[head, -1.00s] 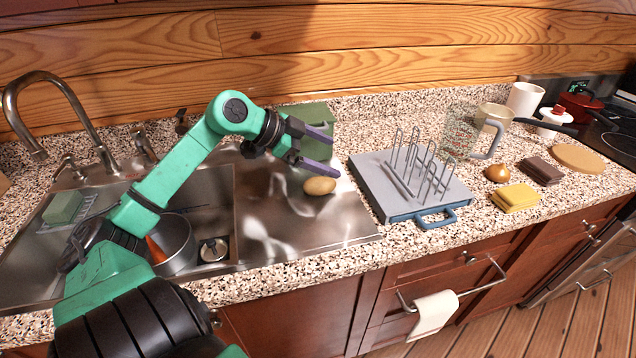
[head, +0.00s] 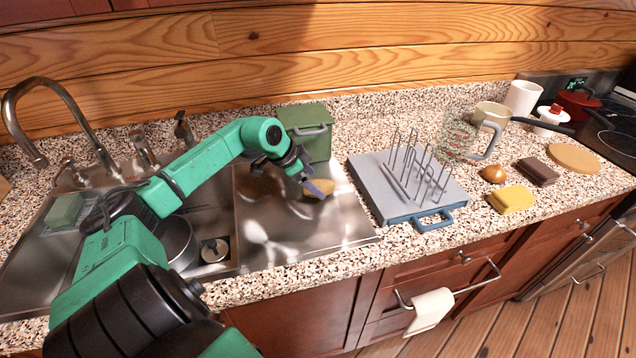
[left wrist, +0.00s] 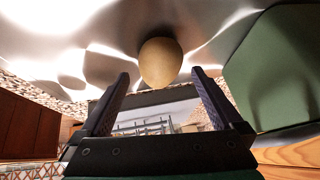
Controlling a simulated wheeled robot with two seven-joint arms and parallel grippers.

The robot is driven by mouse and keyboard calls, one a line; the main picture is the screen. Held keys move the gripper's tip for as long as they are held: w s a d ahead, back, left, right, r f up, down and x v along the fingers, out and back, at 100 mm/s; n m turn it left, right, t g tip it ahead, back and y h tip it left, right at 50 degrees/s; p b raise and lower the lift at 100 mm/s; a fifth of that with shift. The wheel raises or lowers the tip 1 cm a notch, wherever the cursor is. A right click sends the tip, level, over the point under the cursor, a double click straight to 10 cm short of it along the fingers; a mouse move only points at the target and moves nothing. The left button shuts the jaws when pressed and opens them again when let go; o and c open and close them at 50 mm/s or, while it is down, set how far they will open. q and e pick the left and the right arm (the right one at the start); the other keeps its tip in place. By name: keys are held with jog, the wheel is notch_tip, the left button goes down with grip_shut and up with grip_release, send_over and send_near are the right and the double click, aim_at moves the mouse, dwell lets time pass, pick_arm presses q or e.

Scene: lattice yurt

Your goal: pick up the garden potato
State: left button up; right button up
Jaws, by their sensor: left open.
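The garden potato (head: 321,187) is a tan oval lying on the steel drainboard (head: 290,228) of the sink. My left gripper (head: 316,186) is lowered at the potato in the head view, and its fingers hide part of it. In the left wrist view the potato (left wrist: 160,62) lies just beyond the fingertips, about centred between them. The fingers of the left gripper (left wrist: 160,76) are spread apart with nothing held between them. My right gripper is in neither view.
A green box (head: 308,134) stands close behind the potato. A grey-blue board (head: 375,172) with a wire rack (head: 420,170) lies to the right. A faucet (head: 60,95) and a pot (head: 178,243) in the basin are at left. The front drainboard is clear.

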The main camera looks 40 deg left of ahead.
pick_arm(q)
jog(key=shift+x, duration=1.15)
jog(key=shift+r, duration=0.1)
jog(key=c, duration=1)
jog(key=shift+w+a, duration=0.1)
jog(key=c, duration=0.4)
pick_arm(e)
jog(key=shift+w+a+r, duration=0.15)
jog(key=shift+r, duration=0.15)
pick_arm(q)
jog(key=shift+r, duration=0.1)
